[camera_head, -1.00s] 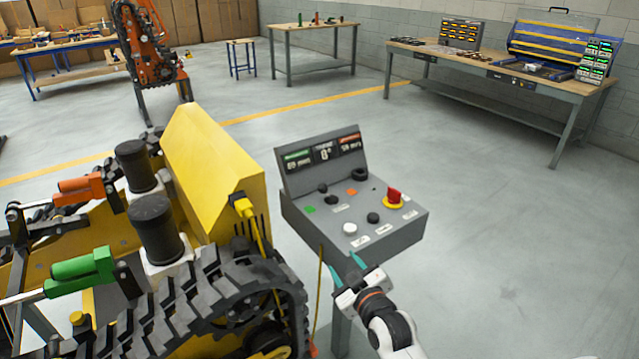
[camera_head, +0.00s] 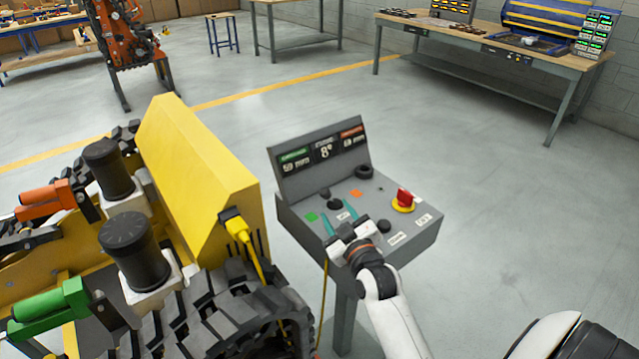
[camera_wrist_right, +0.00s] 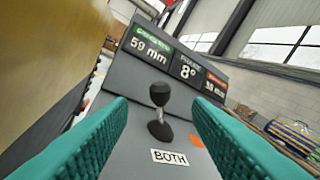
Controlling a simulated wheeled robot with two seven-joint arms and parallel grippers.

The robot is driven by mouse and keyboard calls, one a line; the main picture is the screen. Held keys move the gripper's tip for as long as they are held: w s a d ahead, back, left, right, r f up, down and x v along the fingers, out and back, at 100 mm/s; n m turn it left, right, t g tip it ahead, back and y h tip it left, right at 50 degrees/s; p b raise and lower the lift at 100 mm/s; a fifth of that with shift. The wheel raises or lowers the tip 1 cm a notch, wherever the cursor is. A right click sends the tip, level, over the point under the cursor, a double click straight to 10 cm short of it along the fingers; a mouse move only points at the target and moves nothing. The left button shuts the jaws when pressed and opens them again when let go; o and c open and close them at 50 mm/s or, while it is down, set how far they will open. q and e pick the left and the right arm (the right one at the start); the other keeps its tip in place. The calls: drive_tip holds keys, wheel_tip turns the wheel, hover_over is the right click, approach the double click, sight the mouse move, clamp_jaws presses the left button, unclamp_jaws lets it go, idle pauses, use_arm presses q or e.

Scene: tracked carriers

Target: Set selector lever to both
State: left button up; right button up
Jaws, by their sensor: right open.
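The selector lever (camera_head: 334,203) is a black, ball-topped stick on the sloping top of a grey control box (camera_head: 400,257). In the right wrist view the lever (camera_wrist_right: 160,110) stands between a green and an orange square, leaning toward the screen as far as I can judge. A white label reading BOTH (camera_wrist_right: 170,157) lies on the near side of its base. My right gripper (camera_head: 340,216) is open over the near part of the panel. Its teal fingers lie left and right of the lever in the wrist view, apart from it. My left gripper is out of view.
The panel also has a red knob on yellow (camera_head: 404,199), a black knob (camera_head: 384,226) and a black ring-like control (camera_head: 364,171). The screen (camera_head: 323,151) reads 59 mm and 8°. A yellow tracked machine (camera_head: 195,150) stands close left.

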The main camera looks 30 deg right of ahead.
sight(323, 190)
drive_tip(key=x, duration=0.5)
drive_tip(key=shift+w+r, duration=0.1)
drive_tip(key=shift+r, duration=0.1)
drive_tip(key=x, duration=0.4)
drive_tip(key=shift+f+p, duration=0.15)
drive_tip(key=shift+p, duration=0.2)
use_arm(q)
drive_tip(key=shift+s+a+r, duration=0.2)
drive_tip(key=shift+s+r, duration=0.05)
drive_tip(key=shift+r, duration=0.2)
use_arm(e)
drive_tip(key=shift+w+d, duration=0.15)
drive_tip(key=shift+w, duration=0.5)
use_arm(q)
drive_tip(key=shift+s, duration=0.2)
use_arm(e)
clamp_jaws()
